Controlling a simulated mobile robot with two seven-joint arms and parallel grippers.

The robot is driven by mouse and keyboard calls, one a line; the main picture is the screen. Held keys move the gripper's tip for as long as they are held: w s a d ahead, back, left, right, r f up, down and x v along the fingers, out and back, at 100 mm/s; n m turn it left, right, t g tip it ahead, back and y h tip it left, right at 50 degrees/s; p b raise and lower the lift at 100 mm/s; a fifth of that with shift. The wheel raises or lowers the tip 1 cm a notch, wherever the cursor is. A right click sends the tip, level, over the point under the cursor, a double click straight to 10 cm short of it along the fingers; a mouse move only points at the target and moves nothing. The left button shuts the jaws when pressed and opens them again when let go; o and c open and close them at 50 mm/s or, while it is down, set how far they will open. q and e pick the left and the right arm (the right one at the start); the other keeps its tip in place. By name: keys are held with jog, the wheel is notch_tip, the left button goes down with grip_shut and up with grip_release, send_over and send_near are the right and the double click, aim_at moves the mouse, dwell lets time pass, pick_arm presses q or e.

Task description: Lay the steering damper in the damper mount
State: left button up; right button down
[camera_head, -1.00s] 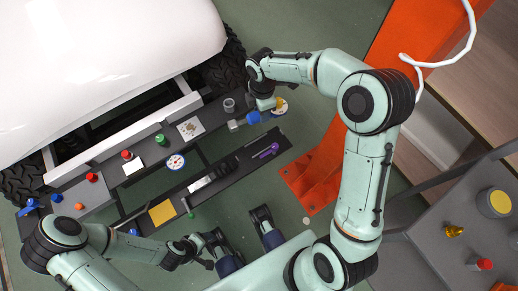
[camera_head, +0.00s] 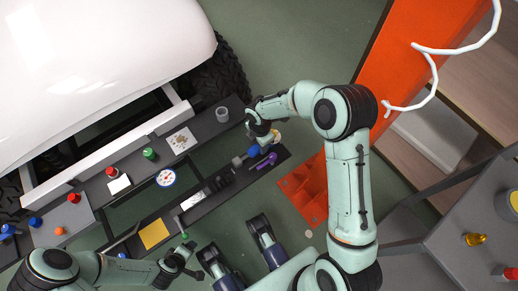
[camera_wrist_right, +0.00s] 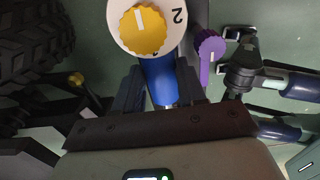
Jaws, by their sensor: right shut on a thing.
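The steering damper is a blue cylinder (camera_head: 253,150) with a grey end (camera_head: 238,161). My right gripper (camera_head: 262,138) is shut on its blue part, which also shows between the fingers in the right wrist view (camera_wrist_right: 160,80). The grey end points down-left, close to a dark bracket (camera_head: 222,178) on the front rail, which looks like the damper mount. I cannot tell whether the two touch. My left gripper (camera_head: 187,262) is at the lower left, off the front rail, and its fingers are too small to read.
A purple lever (camera_head: 267,160) sits on the front rail (camera_head: 215,196) near the damper; it also shows in the right wrist view (camera_wrist_right: 210,50). A white dial with a yellow knob (camera_wrist_right: 143,30) is close ahead. A grey cup (camera_head: 222,114) stands on the rear shelf.

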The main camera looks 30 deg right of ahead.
jog(key=shift+f+b, duration=0.55)
jog(key=shift+f, duration=1.6)
pick_arm(q)
jog(key=shift+w+a+f, duration=0.45)
jog(key=shift+f, duration=0.25)
pick_arm(e)
jog(key=shift+f, duration=0.15)
jog(key=c, duration=0.9)
grip_release()
pick_arm(q)
jog(key=shift+s+f, duration=0.15)
jog(key=shift+s, duration=0.05)
pick_arm(e)
jog(key=shift+r, duration=0.45)
pick_arm(q)
jog(key=shift+g+h, duration=0.3)
jog(key=shift+g, duration=0.2)
jog(key=s+r+p, duration=0.1)
jog(key=s+d+r+p, duration=0.2)
jog(key=r, duration=0.1)
jog(key=shift+s+d, duration=0.25)
jog(key=shift+s, duration=0.05)
pick_arm(e)
notch_tip(320, 180, up, 12)
jog(key=shift+f, duration=0.25)
